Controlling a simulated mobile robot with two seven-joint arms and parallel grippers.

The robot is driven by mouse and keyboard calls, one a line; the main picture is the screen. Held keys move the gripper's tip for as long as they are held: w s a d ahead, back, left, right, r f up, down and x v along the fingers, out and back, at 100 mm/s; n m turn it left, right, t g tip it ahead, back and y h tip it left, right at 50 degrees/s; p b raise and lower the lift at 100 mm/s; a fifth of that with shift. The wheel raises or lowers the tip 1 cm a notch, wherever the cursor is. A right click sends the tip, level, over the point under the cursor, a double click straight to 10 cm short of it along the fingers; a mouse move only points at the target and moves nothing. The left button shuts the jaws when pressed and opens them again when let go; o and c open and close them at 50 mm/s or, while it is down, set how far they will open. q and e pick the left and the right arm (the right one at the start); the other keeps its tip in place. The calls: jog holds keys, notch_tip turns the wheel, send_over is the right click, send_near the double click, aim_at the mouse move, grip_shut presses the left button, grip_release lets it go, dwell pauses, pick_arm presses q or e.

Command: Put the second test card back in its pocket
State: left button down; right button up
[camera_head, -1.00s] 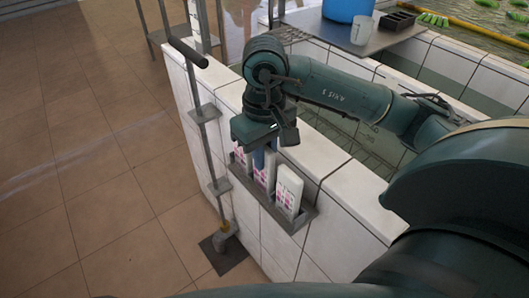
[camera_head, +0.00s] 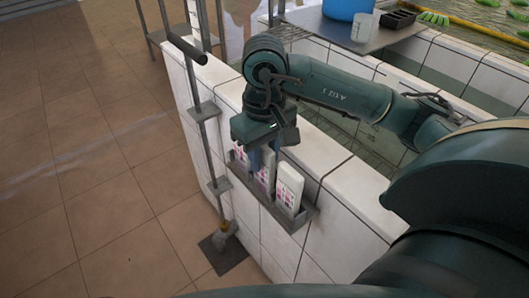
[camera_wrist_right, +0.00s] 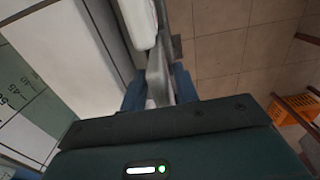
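Three white test cards with pink marks stand in a grey rack (camera_head: 301,221) on the tiled wall. The left card (camera_head: 240,155) and right card (camera_head: 289,187) stand on either side of the second, middle card (camera_head: 263,178). The middle card sits low in the rack, its upper part partly hidden by my right gripper (camera_head: 263,158). That gripper points down over the middle pocket. In the right wrist view its blue fingers (camera_wrist_right: 160,87) are apart, with grey rack between them. A neighbouring white card (camera_wrist_right: 140,22) shows beyond them. My left gripper is not in view.
A mop-like pole (camera_head: 208,125) is held in brackets left of the rack. The tiled floor (camera_head: 100,180) at left is clear.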

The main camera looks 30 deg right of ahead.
jog(key=shift+o, duration=0.9)
